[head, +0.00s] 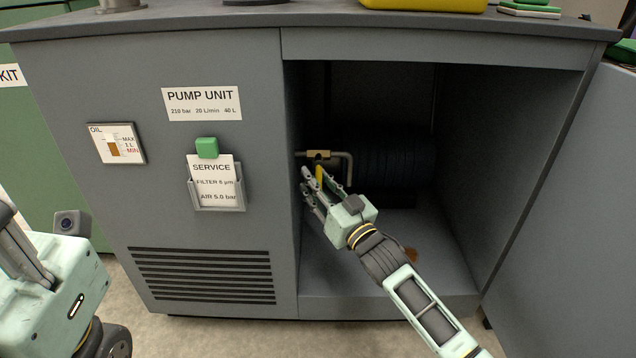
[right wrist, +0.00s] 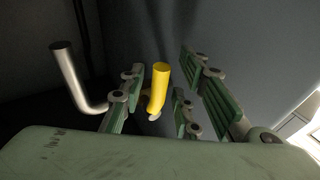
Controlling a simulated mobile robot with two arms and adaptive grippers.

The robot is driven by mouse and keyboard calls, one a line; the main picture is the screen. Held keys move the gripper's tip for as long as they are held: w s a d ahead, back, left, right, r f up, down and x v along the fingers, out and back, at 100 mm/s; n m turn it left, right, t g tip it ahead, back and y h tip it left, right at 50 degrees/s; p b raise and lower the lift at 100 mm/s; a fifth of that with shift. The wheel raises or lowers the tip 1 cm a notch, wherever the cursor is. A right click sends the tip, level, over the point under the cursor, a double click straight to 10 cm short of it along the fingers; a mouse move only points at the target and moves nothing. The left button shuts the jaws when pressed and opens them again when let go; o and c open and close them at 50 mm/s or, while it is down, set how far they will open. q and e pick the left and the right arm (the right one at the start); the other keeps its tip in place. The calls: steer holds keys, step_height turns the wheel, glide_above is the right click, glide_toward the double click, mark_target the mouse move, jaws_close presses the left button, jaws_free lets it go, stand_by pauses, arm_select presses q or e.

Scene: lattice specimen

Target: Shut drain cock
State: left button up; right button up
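The drain cock is a brass valve (head: 318,155) with a yellow lever handle (head: 319,176), inside the open bay of the pump unit. A bent grey pipe (head: 345,162) runs from it to the right. The lever points down from the valve. My right gripper (head: 316,188) is at the lever. In the right wrist view the yellow lever (right wrist: 159,85) stands between the open fingers, with gaps visible on both sides. The bent pipe (right wrist: 75,80) is left of the fingers there. My left gripper (head: 18,250) is at the left edge, partly cut off; its opening is unclear.
A small orange-brown patch (head: 411,255) lies on the bay floor. The grey front panel (head: 215,225) borders the bay on the left. An open door (head: 565,210) stands at the right.

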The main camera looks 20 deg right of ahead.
steer(key=v, duration=1.2)
